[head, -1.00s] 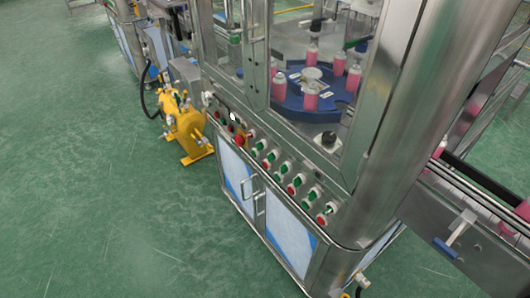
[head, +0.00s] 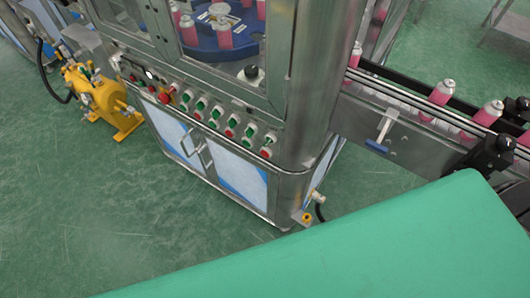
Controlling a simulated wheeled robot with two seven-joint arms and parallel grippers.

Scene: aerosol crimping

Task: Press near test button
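A crimping machine (head: 290,90) with a steel frame stands in the middle of the head view. Its sloped front control panel carries a row of green switches (head: 201,104) and red buttons, with a larger red knob (head: 164,98) towards the left. A red button (head: 265,152) sits at the right end of the row, closest to the machine's corner post. Labels are too small to read, so I cannot tell which one is the near test button. Neither of my grippers is in view.
A green flat surface (head: 350,250) fills the lower right foreground. A conveyor (head: 400,115) with pink cans (head: 441,92) runs off to the right. A yellow pump (head: 98,97) stands on the floor at the left. Open green floor lies in front of the machine.

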